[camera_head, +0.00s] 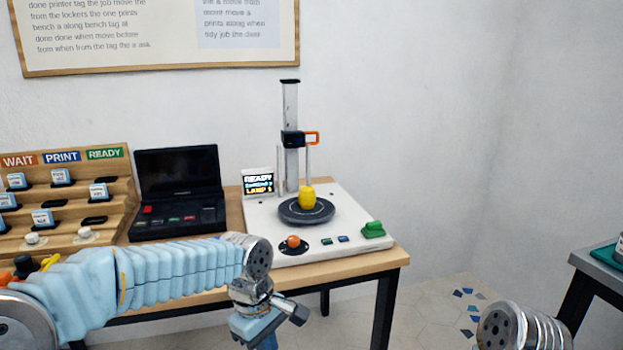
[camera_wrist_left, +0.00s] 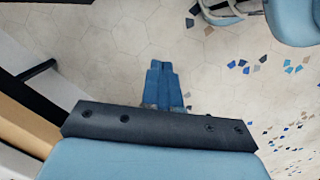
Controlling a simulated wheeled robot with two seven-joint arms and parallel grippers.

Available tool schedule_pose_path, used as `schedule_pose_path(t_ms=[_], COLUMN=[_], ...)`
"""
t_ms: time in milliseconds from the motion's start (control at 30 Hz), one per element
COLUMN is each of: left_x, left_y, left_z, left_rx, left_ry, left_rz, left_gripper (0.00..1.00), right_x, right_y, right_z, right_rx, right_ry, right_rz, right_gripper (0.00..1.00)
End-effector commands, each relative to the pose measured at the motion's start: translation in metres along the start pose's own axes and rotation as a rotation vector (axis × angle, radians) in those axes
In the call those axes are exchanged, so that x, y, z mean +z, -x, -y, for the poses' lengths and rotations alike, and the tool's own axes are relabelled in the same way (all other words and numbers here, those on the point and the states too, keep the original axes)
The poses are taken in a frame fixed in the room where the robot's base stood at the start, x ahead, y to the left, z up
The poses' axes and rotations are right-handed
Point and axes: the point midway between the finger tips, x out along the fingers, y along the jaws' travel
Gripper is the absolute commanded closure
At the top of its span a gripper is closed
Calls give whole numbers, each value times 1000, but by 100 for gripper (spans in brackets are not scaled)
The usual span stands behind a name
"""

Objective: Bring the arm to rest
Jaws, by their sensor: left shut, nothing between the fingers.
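My left arm (camera_head: 190,268), in a pale blue ribbed sleeve, reaches in from the left in the head view, across the front of the wooden table. Its wrist is bent down off the table's front edge. The left gripper shows in the left wrist view (camera_wrist_left: 163,86) as two blue fingers closed together with nothing between them, over the tiled floor. In the head view the fingers are mostly cut off at the bottom edge. A metal joint of my right arm (camera_head: 520,328) shows at the bottom right; the right gripper is not in view.
The table (camera_head: 345,264) holds a white printer (camera_head: 350,229) with a yellow piece (camera_head: 307,197) on its round dark plate, a black laptop-like console (camera_head: 178,190) and a wooden tag rack (camera_head: 115,189). A grey-topped table (camera_head: 597,266) stands at right. Floor (camera_head: 440,312) between tables is clear.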

Motion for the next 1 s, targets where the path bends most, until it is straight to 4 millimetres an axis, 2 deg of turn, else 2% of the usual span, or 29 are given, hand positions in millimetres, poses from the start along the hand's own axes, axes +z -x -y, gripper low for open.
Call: schedule_pose_path(t_ms=[33, 67, 167, 200, 300, 400, 433, 533, 667, 1000], left_x=[-4, -6, -11, -12, -8, 2, 6, 17, 24, 25], left_y=[-28, -45, -117, -152, -234, -295, -308, -336, -351, -353], left_z=[0, -1, 5, 12, 42, 82, 93, 125, 148, 151], left_rx=[-4, 2, 37, 58, 129, 197, 212, 243, 256, 260], left_ry=[-43, -78, -214, -275, -432, -566, -601, -693, -761, -786], left_rz=[22, 36, 90, 114, 148, 141, 133, 98, 61, 44], left_gripper=[100, 100, 100, 100, 100, 100, 100, 100, 100, 100], right_x=[0, 0, 0, 0, 0, 0, 0, 0, 0, 0], right_y=[0, 0, 0, 0, 0, 0, 0, 0, 0, 0], right_z=[0, 0, 0, 0, 0, 0, 0, 0, 0, 0], right_rx=[0, 0, 0, 0, 0, 0, 0, 0, 0, 0], right_ry=[0, 0, 0, 0, 0, 0, 0, 0, 0, 0], right_rz=[0, 0, 0, 0, 0, 0, 0, 0, 0, 0], right_gripper=[55, 55, 55, 55, 55, 55, 55, 55, 55, 55])
